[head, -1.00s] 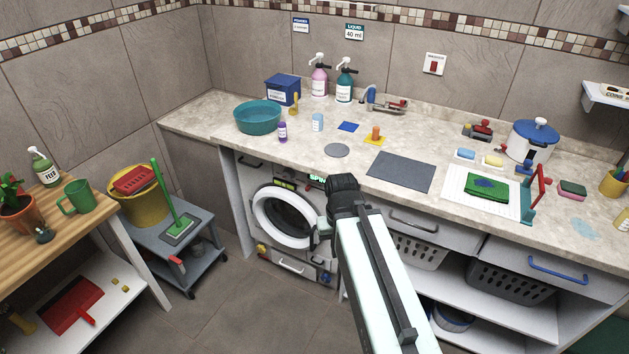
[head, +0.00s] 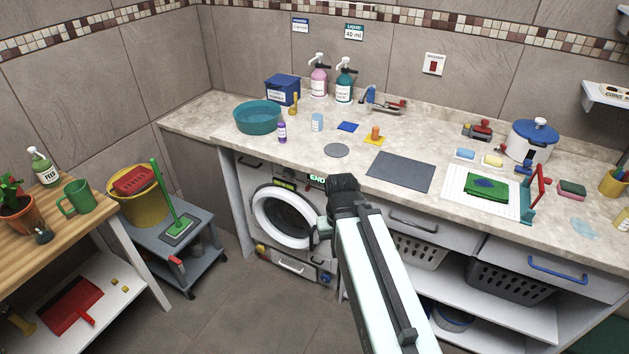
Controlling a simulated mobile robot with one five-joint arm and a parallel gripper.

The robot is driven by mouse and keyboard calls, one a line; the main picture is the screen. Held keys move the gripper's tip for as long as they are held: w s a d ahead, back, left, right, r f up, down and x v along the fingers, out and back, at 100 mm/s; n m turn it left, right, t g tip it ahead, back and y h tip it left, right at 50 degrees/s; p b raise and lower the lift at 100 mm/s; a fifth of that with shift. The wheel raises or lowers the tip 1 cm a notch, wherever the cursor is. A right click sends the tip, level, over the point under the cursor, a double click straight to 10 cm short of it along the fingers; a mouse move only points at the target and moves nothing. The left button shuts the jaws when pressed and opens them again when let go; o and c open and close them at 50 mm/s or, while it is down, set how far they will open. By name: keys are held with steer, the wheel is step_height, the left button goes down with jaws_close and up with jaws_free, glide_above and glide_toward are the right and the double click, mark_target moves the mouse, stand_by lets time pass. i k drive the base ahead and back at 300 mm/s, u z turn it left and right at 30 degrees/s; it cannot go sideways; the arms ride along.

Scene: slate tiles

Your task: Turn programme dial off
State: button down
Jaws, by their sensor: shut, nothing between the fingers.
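The washing machine (head: 262,233) stands under the counter, with its round door (head: 283,217) shut. A small display (head: 318,178) at the top right of its front shows green letters that read "END". A yellow-green strip (head: 284,184) lies left of it on the panel. I cannot make out the programme dial; my arm covers the right part of the panel. My gripper (head: 342,188) is at the machine's upper right, just below the counter edge. It is shut and holds nothing; its fingertips are mostly hidden behind its dark body, so contact cannot be told.
The counter (head: 300,150) overhangs the machine, with a teal basin (head: 257,118) and a grey mat (head: 401,171) on it. Drawers and baskets (head: 420,250) are to the right. A grey trolley (head: 178,250) with a yellow bucket (head: 140,205) stands left. The floor in front is clear.

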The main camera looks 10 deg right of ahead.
mark_target(288, 174)
steer(key=u, duration=1)
steer(key=k, duration=1.1)
steer(key=z, duration=0.8)
steer(key=i, duration=1)
steer(key=u, duration=0.05)
